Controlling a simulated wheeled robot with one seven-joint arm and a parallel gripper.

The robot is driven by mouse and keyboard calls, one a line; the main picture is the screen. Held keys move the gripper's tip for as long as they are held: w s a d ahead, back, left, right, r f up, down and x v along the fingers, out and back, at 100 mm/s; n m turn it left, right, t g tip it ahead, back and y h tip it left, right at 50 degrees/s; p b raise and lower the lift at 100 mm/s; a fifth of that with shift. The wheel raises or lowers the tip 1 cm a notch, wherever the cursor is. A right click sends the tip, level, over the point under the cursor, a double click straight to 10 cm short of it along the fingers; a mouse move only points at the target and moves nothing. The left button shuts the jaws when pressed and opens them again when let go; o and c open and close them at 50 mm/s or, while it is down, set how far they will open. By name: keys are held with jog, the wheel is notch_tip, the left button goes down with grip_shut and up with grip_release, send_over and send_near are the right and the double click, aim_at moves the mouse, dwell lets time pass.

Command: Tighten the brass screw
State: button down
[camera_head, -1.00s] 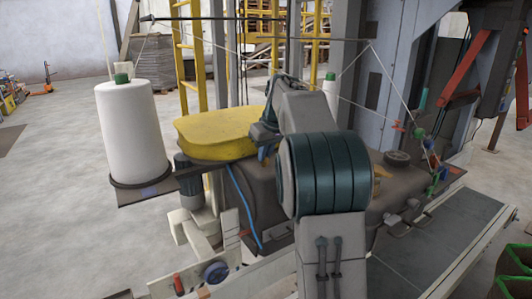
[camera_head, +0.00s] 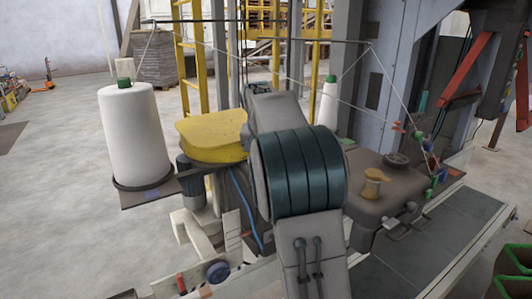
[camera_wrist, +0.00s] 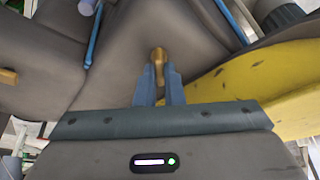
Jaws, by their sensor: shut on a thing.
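The brass screw (camera_wrist: 158,54) shows in the wrist view as a small rounded brass head on a dark grey housing (camera_wrist: 115,50). My gripper (camera_wrist: 159,72) is shut on it, with one blue-grey finger on each side and the head showing past the fingertips. How deep the screw sits cannot be seen. In the head view my arm hides both the screw and the gripper.
A yellow cover (camera_head: 212,137) lies close by the gripper, also in the wrist view (camera_wrist: 245,90). Blue tubes (camera_wrist: 94,35) run near the fingers. A white thread cone (camera_head: 130,135) stands left. A tan knob (camera_head: 372,183) and handles sit right on the machine.

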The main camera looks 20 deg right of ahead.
jog(key=m+p, duration=0.1)
jog(key=m, duration=0.1)
jog(key=m+g+h+p, duration=0.1)
jog(key=m, duration=0.1)
jog(key=shift+w+a+r+m, duration=0.15)
jog(key=shift+m, duration=0.15)
jog(key=m+g+p, duration=0.1)
jog(key=m, duration=0.1)
jog(key=m+p, duration=0.1)
jog(key=m, duration=0.1)
jog(key=shift+w+g+h, duration=0.1)
jog(key=shift+g+h, duration=0.3)
jog(key=shift+m, duration=0.4)
jog(key=c, duration=1.5)
grip_release()
jog(key=shift+c, duration=0.2)
jog(key=w+v, duration=0.1)
jog(key=v, duration=1.2)
jog(key=shift+s+a+r, duration=0.2)
jog(key=shift+s+r, duration=0.05)
jog(key=shift+s, duration=0.15)
